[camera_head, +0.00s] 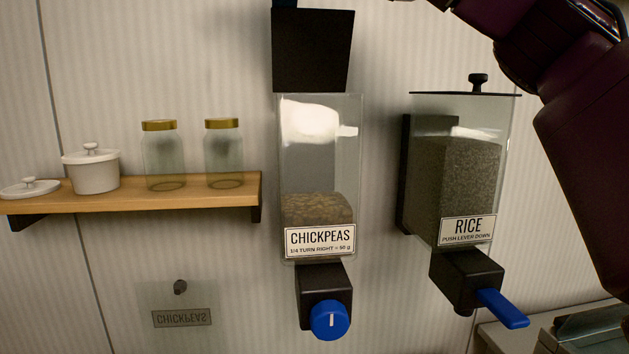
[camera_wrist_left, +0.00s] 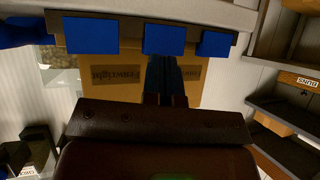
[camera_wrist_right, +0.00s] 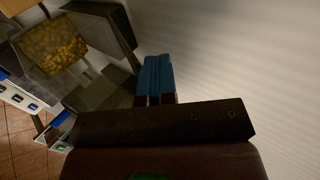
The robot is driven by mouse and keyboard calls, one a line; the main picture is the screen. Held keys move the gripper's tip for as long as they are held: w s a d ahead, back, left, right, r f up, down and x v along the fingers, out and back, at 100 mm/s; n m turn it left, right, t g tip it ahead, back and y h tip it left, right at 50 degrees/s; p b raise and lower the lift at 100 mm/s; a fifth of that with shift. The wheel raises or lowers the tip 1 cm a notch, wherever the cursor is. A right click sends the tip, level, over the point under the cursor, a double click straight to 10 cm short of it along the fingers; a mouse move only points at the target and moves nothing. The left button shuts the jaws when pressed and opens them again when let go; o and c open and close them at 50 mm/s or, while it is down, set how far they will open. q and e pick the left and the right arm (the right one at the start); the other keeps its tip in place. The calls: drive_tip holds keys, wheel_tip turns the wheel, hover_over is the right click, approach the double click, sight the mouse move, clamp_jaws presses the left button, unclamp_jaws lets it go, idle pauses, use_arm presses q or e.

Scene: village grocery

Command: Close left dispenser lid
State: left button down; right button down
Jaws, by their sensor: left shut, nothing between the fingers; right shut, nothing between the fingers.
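The left dispenser (camera_head: 320,160) is a clear wall-mounted box labelled CHICKPEAS, partly filled, with a blue knob (camera_head: 330,320) below. Its black lid (camera_head: 312,50) stands open and upright above the box. My right arm enters the head view from the upper right and leaves at the top edge. In the right wrist view my right gripper (camera_wrist_right: 157,62) is shut and empty in front of the pale wall, right of a clear container with yellowish contents (camera_wrist_right: 52,47). My left gripper (camera_wrist_left: 163,62) is outside the head view; its wrist view shows it shut and empty before a cardboard box.
The RICE dispenser (camera_head: 455,170) at the right has its flat knobbed lid (camera_head: 465,94) closed and a blue lever (camera_head: 503,309). A wooden shelf (camera_head: 150,202) at the left holds jars and a white pot. My left gripper faces a cardboard box (camera_wrist_left: 105,80) below blue tags.

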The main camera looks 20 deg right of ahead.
drive_tip(key=shift+s+a+f+b, duration=0.25)
drive_tip(key=shift+s+f+b, duration=0.35)
drive_tip(key=shift+s, duration=0.25)
drive_tip(key=shift+s+a+f+b, duration=0.25)
drive_tip(key=shift+s+f+b, duration=0.1)
drive_tip(key=shift+s+f, duration=0.4)
drive_tip(key=shift+s+a+f, duration=0.1)
drive_tip(key=shift+s, duration=0.35)
drive_tip(key=shift+s+a+f, duration=0.1)
drive_tip(key=shift+s, duration=0.3)
wheel_tip(320, 180, up, 8)
drive_tip(key=s+p, duration=0.3)
drive_tip(key=p, duration=0.3)
drive_tip(key=shift+a, duration=0.4)
